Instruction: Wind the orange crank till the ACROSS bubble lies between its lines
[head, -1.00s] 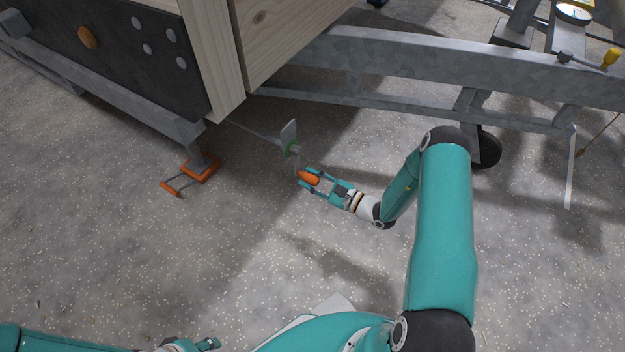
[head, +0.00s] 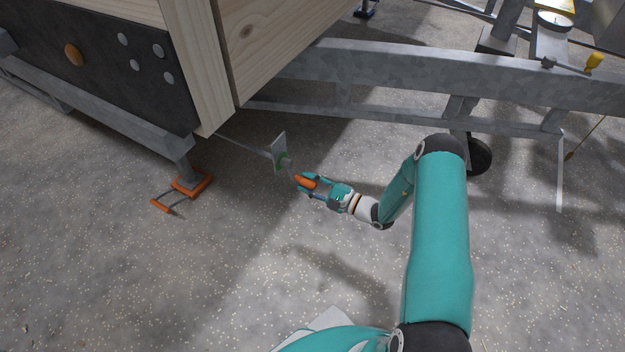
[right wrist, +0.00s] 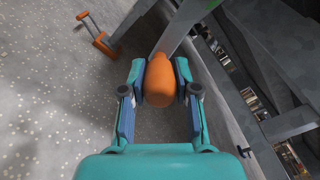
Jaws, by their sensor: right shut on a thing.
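The orange crank's handle (head: 306,182) sits between the two fingers of my right gripper (head: 312,186), which is shut on it, below and right of the wooden corner post. In the right wrist view the orange handle (right wrist: 160,82) lies between both finger pads (right wrist: 158,90). My left gripper is out of view.
A second orange piece, a foot with a bar handle (head: 190,184), stands on the floor at the left. A galvanised beam (head: 430,75) runs across the upper right, with a small black wheel (head: 479,155) below it. The speckled floor in front is clear.

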